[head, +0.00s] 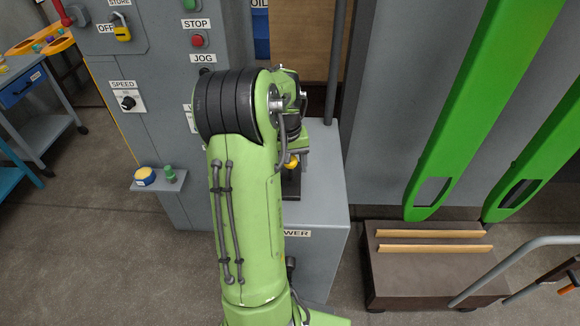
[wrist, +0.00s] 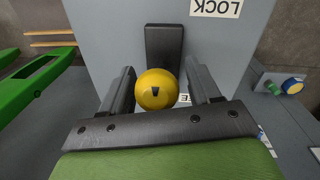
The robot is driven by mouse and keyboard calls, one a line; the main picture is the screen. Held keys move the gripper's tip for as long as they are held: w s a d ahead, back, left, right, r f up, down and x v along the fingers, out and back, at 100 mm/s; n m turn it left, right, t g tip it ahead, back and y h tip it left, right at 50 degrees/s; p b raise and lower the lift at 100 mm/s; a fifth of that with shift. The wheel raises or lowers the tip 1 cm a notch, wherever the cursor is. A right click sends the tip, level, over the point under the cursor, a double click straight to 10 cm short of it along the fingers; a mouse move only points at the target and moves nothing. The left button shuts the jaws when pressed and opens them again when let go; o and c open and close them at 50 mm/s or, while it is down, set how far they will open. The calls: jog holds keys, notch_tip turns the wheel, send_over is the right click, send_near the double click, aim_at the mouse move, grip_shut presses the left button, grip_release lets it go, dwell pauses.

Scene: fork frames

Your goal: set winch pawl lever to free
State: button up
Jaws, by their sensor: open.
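The pawl lever's yellow ball knob (wrist: 155,90) with a small dark mark sits between the two fingers of my gripper (wrist: 159,72) in the wrist view. The fingers are open, one on each side, and I cannot tell whether either touches the knob. The knob hides the lever's shaft. A black plate (wrist: 164,45) lies behind the knob on the grey housing. An upside-down LOCK label (wrist: 216,7) is at the top; another label (wrist: 184,99) is mostly hidden beside the knob. In the head view, a little of the yellow knob (head: 292,163) shows past my arm.
The grey housing (head: 325,190) stands against a grey control cabinet (head: 150,75) with buttons and a dial. A blue-and-yellow button (head: 145,176) sits on a small shelf at left. Green forks (head: 480,110) and a dark wooden-strip platform (head: 430,265) are at right.

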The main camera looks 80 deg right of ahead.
jog(key=shift+s+f, duration=0.1)
jog(key=shift+f, duration=0.15)
grip_shut()
jog(key=shift+r, duration=0.1)
